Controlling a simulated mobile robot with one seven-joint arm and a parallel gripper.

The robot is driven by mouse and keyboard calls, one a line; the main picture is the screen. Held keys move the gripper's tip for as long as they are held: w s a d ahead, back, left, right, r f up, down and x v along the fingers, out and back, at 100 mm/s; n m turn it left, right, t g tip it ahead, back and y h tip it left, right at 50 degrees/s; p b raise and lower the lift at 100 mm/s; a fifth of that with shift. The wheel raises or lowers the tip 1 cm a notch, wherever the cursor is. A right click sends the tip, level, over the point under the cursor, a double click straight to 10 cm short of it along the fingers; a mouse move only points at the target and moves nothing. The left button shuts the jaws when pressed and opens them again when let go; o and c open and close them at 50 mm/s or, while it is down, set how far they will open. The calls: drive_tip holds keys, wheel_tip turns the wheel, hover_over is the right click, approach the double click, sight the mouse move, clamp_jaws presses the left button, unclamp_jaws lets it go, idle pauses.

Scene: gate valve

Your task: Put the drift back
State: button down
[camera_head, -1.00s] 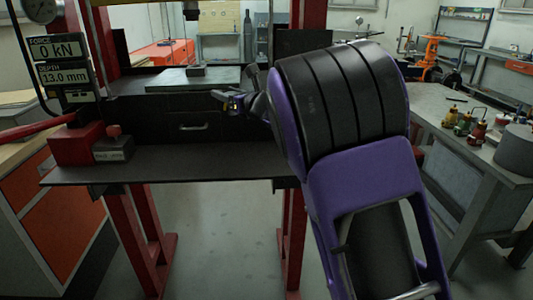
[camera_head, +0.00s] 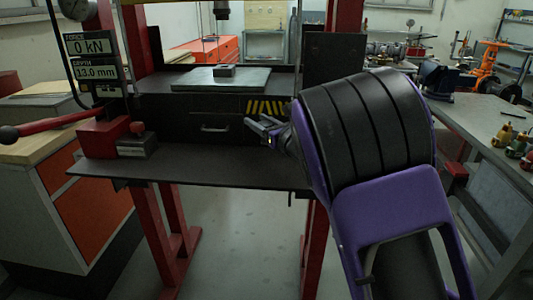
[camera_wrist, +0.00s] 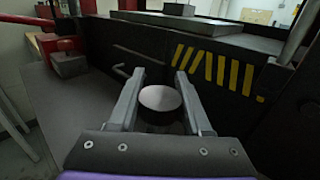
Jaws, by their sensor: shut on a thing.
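My gripper (camera_head: 263,130) is in front of the right part of the press's dark front, right of a drawer handle (camera_head: 212,129) and below the yellow stripes (camera_head: 266,107). In the wrist view, my gripper (camera_wrist: 160,75) has its two grey fingers on either side of a dark round piece with a pale flat end (camera_wrist: 160,98), which looks like the drift seen end-on. The fingers are shut on it, though the contact is hard to see. Its length is hidden below that end. In the head view I cannot make the drift out.
The press bed carries a plate (camera_head: 190,80) with a small block (camera_head: 224,71) on it. A dark shelf (camera_head: 190,172) juts out below the drawer. A red pump unit (camera_head: 103,138) stands on its left. Red press legs stand below. A workbench (camera_head: 483,135) is at right.

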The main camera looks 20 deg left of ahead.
wheel_tip(320, 180, down, 7)
drive_tip(key=shift+f, duration=0.1)
idle(0.3)
drive_tip(key=shift+f+b, duration=0.1)
drive_tip(key=shift+b, duration=0.45)
drive_tip(key=shift+c, duration=1.7)
unclamp_jaws()
drive_tip(key=shift+r+p, duration=0.3)
drive_tip(key=shift+p, duration=0.2)
drive_tip(key=b+v, duration=0.1)
drive_tip(key=v, duration=1.1)
drive_tip(key=shift+f, duration=0.15)
